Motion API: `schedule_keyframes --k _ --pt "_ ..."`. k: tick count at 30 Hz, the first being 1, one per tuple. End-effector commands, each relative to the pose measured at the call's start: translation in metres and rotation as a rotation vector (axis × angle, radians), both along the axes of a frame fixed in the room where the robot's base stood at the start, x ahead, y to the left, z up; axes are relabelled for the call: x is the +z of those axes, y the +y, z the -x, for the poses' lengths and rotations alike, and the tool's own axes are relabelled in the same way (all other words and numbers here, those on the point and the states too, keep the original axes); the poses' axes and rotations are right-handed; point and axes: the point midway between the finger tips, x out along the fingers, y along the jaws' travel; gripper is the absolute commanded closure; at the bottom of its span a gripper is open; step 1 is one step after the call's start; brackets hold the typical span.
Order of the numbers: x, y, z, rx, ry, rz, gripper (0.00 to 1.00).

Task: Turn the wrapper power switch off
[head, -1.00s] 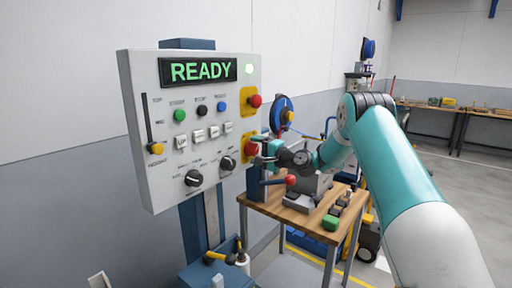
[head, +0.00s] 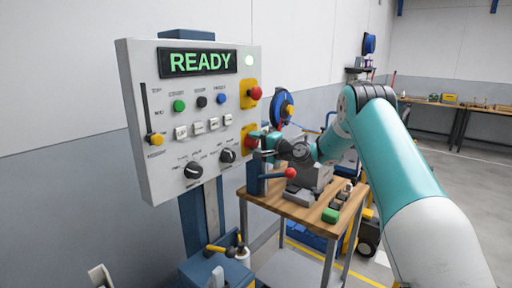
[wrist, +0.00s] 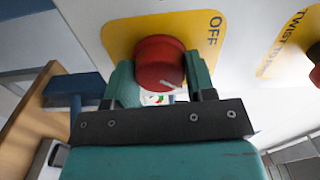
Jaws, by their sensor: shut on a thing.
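The power switch is a red rotary knob (wrist: 158,60) on a yellow plate (wrist: 122,36) marked OFF in the wrist view. A short white mark shows on the knob's near edge. My gripper (wrist: 162,80) has one finger on each side of the knob and is shut on it. In the head view, my gripper (head: 260,145) is at the right edge of the grey control panel (head: 165,108), over the lower yellow plate, and mostly hides the knob. The panel display (head: 198,62) reads READY in green, and a pale green lamp (head: 249,61) beside it is lit.
A red mushroom button (head: 254,93) sits on its own yellow plate just above my gripper. Black dials (head: 192,171) and coloured buttons cover the panel. A wooden bench (head: 290,205) with a red-knobbed lever (head: 290,173) stands below my arm.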

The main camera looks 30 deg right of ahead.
Motion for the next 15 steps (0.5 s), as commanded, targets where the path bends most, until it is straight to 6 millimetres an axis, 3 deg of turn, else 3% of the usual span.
schedule_keyframes --k 15 --pt "-0.0089 0.0001 0.0002 0.0 -0.15 0.405 0.73"
